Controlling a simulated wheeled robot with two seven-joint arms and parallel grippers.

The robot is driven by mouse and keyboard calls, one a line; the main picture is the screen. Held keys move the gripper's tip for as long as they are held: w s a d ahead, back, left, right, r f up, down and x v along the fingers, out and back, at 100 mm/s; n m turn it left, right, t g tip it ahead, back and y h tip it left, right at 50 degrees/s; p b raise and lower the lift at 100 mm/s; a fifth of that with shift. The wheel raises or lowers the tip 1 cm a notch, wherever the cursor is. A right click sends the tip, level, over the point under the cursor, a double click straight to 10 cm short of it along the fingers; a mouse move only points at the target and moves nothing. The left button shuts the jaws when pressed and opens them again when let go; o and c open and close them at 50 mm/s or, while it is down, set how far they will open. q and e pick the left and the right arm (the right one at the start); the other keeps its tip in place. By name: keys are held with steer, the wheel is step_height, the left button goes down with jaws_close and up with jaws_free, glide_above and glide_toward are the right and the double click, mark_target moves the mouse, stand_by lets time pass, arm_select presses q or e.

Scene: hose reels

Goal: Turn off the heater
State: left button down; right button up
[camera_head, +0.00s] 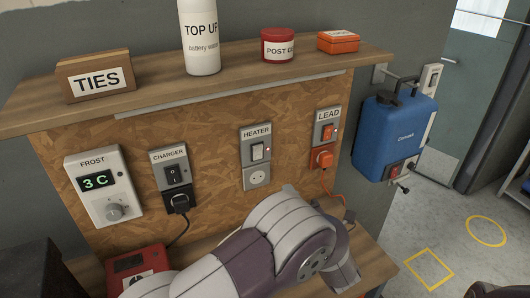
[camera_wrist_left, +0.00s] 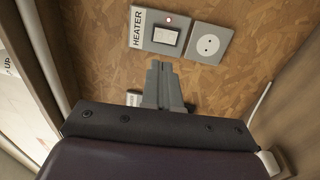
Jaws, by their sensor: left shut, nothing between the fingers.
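The heater switch (camera_head: 258,152) is a white rocker on a grey plate labelled HEATER, on the chipboard panel, with a round-holed socket (camera_head: 257,178) below it. In the head view my left arm covers the panel's lower part and hides the fingertips. My right gripper is not seen.
A charger switch (camera_head: 179,174) with a black plug and a frost thermostat (camera_head: 103,186) are left of the heater. A lead switch (camera_head: 327,132) with an orange plug is right. A wooden shelf (camera_head: 130,108) overhangs the panel. A blue unit (camera_head: 392,138) hangs at right.

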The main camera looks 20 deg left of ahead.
arm_select(q)
steer(key=shift+w, duration=0.1)
steer(key=p, duration=0.6)
glide_toward(260, 149)
steer(key=x, duration=0.6)
steer(key=shift+w, duration=0.1)
steer(key=shift+w+a, duration=0.25)
steer(key=shift+a, duration=0.05)
